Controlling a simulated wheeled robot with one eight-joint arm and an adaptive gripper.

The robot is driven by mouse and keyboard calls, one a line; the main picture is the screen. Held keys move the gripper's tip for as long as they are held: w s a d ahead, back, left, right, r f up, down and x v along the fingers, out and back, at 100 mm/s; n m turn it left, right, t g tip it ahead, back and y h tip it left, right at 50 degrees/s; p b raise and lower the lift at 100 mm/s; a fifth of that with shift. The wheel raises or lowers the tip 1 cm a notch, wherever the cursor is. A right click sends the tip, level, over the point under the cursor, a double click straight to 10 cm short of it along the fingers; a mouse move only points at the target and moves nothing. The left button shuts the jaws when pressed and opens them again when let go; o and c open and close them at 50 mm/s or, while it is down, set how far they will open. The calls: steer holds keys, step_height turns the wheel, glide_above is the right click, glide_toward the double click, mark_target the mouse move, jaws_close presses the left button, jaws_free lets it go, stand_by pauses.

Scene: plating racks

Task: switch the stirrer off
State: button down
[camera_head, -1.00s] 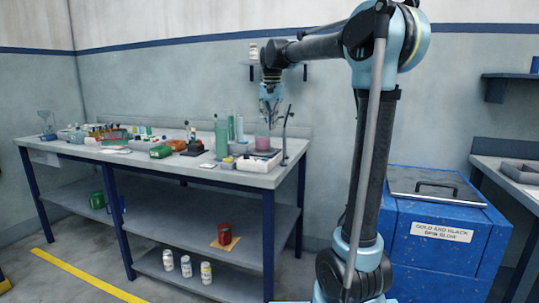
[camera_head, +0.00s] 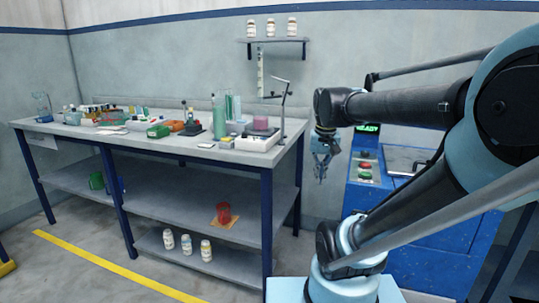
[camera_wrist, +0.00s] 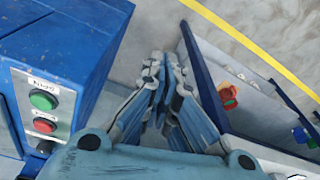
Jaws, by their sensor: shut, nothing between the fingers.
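A white box-shaped unit, which looks like the stirrer (camera_head: 258,143), stands at the right end of the bench, with a beaker of pink liquid (camera_head: 261,124) on it. Its switch is too small to make out. My gripper (camera_head: 320,178) hangs to the right of the bench, clear of the stirrer, with its fingers pointing down. In the wrist view my gripper (camera_wrist: 160,60) is shut and empty, over the gap between the bench and a blue machine. The stirrer cannot be made out in the wrist view.
The blue machine (camera_wrist: 62,50) has a green button (camera_wrist: 44,101) and a red button (camera_wrist: 44,125). A thin stand (camera_head: 283,110) rises beside the stirrer. Glassware and bottles crowd the bench (camera_head: 180,150). A red container (camera_head: 223,212) sits on the shelf below.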

steer(key=s+d+f+n, duration=0.1)
steer(key=s+d+f, duration=0.2)
steer(key=s+f, duration=0.75)
steer(key=w+a+r+m+g, duration=0.1)
steer(key=w+a+r+m, duration=0.4)
steer(key=w+r, duration=0.45)
steer(key=w+a+r+m, duration=0.2)
steer(key=w+r+m, duration=0.4)
steer(key=w+r, duration=0.4)
steer(key=w+a+r+m+g, duration=0.3)
steer(key=w+a+r+m, duration=0.9)
steer(key=w, duration=0.3)
steer(key=shift+n+y, duration=0.3)
steer(key=shift+n, duration=0.1)
steer(key=x, duration=1.2)
steer(key=shift+w+a+f, duration=0.15)
steer(key=shift+a+f, duration=0.15)
steer(key=shift+f, duration=0.15)
steer(key=shift+t, duration=0.3)
